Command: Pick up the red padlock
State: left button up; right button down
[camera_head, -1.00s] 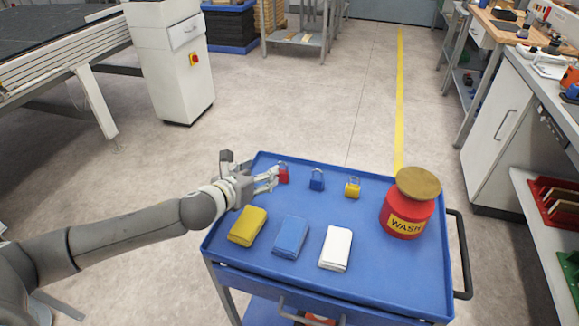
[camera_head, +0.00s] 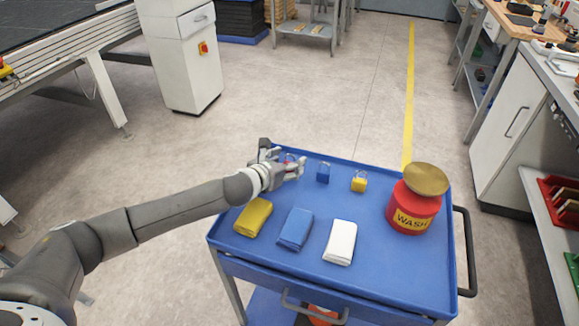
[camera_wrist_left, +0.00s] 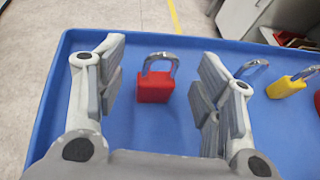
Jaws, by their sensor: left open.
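The red padlock (camera_wrist_left: 154,87) stands upright on the blue cart top, its silver shackle up. In the left wrist view it sits between the two spread fingers of my left gripper (camera_wrist_left: 158,88), with a gap on each side. In the head view my left gripper (camera_head: 293,168) is over the back left corner of the cart and hides most of the red padlock (camera_head: 289,158). My left gripper is open and holds nothing. My right gripper is not in view.
On the cart (camera_head: 375,278), a blue padlock (camera_head: 323,175) and a yellow padlock (camera_head: 359,184) stand to the right. Yellow (camera_head: 253,217), blue (camera_head: 295,229) and white (camera_head: 340,242) folded cloths lie in front. A red WASH can (camera_head: 414,207) stands at right.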

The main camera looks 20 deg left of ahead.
pick_arm(q)
jog(key=shift+x, duration=1.05)
jog(key=c, duration=1)
jog(key=shift+r, duration=0.1)
jog(key=shift+c, duration=0.2)
